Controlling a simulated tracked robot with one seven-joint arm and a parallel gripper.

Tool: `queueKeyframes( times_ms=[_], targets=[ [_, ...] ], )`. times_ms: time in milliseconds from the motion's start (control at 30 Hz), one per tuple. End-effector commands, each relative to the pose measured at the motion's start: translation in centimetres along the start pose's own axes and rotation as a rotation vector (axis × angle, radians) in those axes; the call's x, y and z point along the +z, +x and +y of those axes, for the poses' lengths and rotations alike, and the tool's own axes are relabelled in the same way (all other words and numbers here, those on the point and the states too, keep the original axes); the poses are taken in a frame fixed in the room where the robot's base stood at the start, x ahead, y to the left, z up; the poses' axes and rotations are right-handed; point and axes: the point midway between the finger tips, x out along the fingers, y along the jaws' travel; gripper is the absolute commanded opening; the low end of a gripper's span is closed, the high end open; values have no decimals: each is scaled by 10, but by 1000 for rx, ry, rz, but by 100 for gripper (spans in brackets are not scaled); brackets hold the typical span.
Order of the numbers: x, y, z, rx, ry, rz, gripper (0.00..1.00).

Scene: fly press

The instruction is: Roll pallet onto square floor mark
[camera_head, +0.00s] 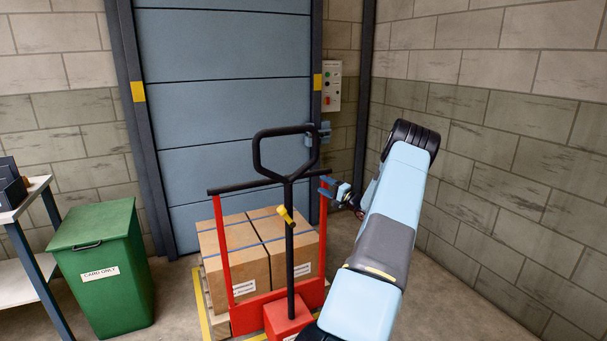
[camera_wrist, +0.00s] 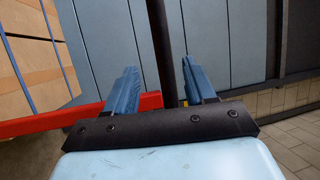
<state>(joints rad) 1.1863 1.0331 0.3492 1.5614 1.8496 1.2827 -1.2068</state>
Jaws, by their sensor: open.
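The pallet (camera_head: 218,322) is mostly hidden under brown strapped cartons (camera_head: 222,262) and sits on a red pallet truck (camera_head: 262,309) with a black loop handle (camera_head: 256,152). Yellow floor lines (camera_head: 203,308) show close along its left and front edges; the other sides of the mark are hidden. My gripper (camera_head: 328,187) is open beside the right end of the truck's black crossbar (camera_head: 240,186). In the wrist view, the dark bar (camera_wrist: 162,40) appears between my two blue fingers (camera_wrist: 160,75), with gaps on both sides.
A blue panelled door (camera_head: 225,90) stands behind the load, with a control box (camera_head: 332,86) on its right. A green bin (camera_head: 103,265) and a white shelf (camera_head: 27,198) stand at the left. A block wall (camera_head: 510,130) bounds the right, with bare floor (camera_head: 450,295) before it.

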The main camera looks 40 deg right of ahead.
Motion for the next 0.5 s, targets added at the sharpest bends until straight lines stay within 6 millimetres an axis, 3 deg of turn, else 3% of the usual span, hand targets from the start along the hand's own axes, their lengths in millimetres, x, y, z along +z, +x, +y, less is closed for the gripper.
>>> queueKeyframes(
  times_ms=[500],
  targets=[
    [-10,78,-1,0,-3,14,55]
  ],
)
